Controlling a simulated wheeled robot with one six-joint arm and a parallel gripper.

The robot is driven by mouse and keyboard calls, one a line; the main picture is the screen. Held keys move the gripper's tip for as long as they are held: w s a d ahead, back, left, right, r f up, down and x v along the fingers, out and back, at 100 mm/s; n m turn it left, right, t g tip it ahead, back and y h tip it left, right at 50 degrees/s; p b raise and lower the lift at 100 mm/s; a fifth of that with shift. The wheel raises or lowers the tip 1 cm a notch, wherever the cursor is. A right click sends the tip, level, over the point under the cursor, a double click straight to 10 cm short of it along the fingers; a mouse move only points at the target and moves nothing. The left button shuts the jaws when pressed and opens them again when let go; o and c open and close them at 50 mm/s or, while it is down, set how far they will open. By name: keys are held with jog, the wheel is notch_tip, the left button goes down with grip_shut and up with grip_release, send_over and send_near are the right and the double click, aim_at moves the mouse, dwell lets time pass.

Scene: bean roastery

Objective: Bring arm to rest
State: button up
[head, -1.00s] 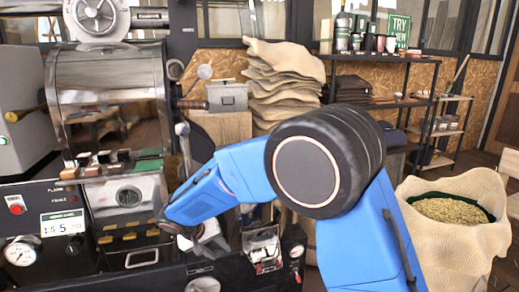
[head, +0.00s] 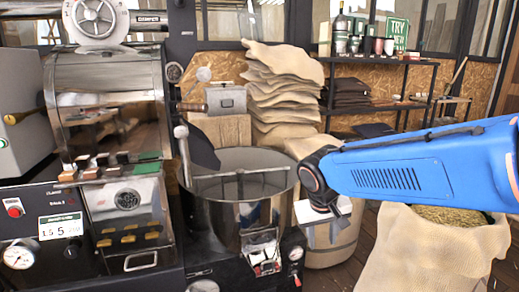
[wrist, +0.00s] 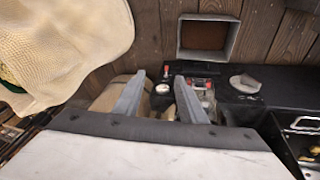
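My blue arm (head: 430,170) reaches in from the right edge in the head view. Its wrist and my gripper (head: 322,210) hang in front of a pale round bin, to the right of the roaster's cooling drum; the fingers cannot be made out there. In the wrist view the two grey fingers of my gripper (wrist: 160,78) stand apart with nothing between them. The gripper is open and empty.
The roaster (head: 108,100) and its round cooling drum (head: 240,160) stand at left and centre. An open burlap sack of beans (head: 435,255) stands below my arm at right. Folded sacks (head: 285,90) and a shelf (head: 385,60) stand behind. A square bin (wrist: 208,18) sits on the wood floor.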

jog(key=s+d+t+y, duration=0.1)
jog(key=s+d, duration=0.5)
jog(key=s, duration=0.4)
jog(key=s+d+m, duration=0.1)
jog(key=s+d, duration=0.4)
jog(key=s, duration=0.4)
jog(key=shift+s+d+f+t+y, duration=0.2)
jog(key=shift+s+d+t+y, duration=0.15)
jog(key=shift+d+t+y, duration=0.05)
